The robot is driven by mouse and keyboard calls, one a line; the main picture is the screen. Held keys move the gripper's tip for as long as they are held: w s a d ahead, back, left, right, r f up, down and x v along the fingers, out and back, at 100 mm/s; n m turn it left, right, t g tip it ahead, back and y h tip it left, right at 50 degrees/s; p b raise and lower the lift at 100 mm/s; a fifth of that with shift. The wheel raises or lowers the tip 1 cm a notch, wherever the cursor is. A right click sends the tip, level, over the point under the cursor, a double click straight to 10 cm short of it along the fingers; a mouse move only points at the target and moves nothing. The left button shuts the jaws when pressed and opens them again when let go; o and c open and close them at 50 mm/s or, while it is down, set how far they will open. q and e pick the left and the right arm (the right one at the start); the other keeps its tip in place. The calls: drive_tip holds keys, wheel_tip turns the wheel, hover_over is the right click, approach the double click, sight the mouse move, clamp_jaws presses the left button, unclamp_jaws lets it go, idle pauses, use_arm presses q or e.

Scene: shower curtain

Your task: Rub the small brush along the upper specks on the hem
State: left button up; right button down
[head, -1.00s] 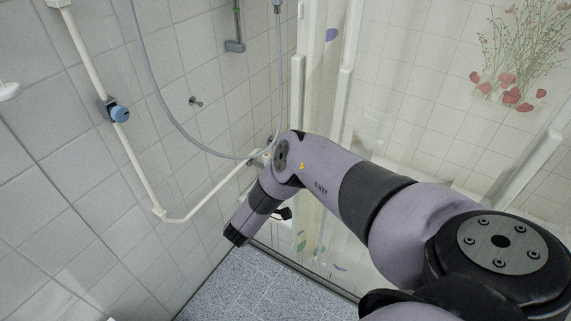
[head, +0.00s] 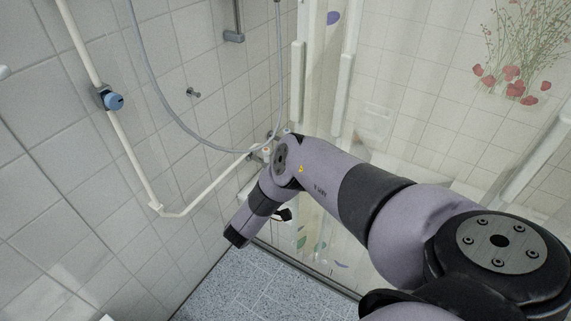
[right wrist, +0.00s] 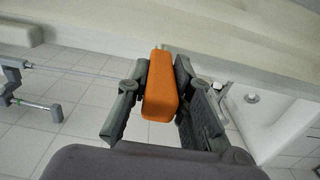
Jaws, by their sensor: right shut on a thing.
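The small brush shows in the right wrist view as an orange block-like handle (right wrist: 161,88). My right gripper (right wrist: 160,84) is shut on it, with a dark finger on each side. The bristles cannot be made out. In the head view my right arm reaches in from the right, and I cannot make out the brush there. The see-through curtain (head: 318,110) hangs behind the arm, with printed poppies at the upper right. Its lower part (head: 322,243) shows coloured patches beside my arm. I cannot make out the specks on the hem. My left gripper is in neither view.
A white grab rail (head: 132,150) with a blue knob (head: 113,101) runs along the tiled wall at left. A shower hose (head: 160,113) hangs in a loop. The blue-grey floor (head: 235,285) is clear where it shows.

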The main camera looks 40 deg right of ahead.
wheel_tip(320, 180, down, 4)
drive_tip(key=b, duration=0.3)
drive_tip(key=v, duration=0.7)
idle(0.4)
idle(0.3)
